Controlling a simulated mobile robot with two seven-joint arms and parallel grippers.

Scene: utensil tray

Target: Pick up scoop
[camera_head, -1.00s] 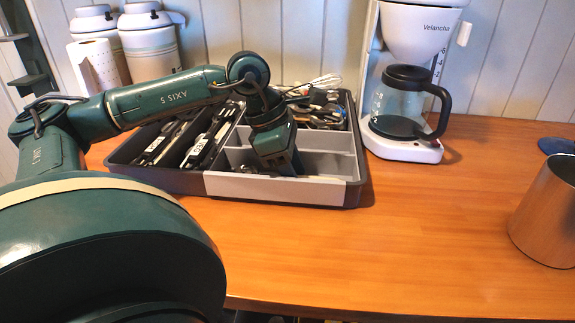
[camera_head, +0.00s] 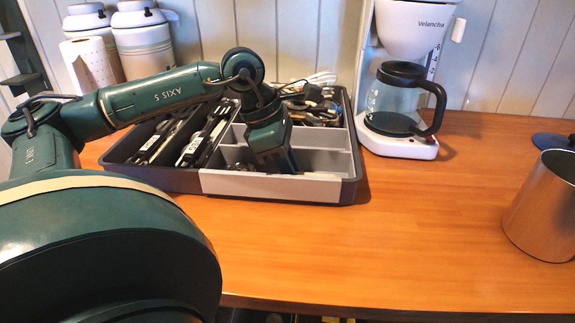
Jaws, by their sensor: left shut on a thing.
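The utensil tray (camera_head: 270,187) is dark with light grey dividers and stands on the wooden counter. My left gripper (camera_head: 275,166) points down into its light grey front compartment. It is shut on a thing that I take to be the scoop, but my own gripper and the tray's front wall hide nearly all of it. I cannot make out the scoop's shape. My right gripper is not in view.
Dark-handled utensils (camera_head: 207,138) lie in the tray's left compartments and several more in its back right. A white coffee maker (camera_head: 398,146) stands close to the tray's right. A metal cup (camera_head: 545,208) is at the far right. The counter's front middle is clear.

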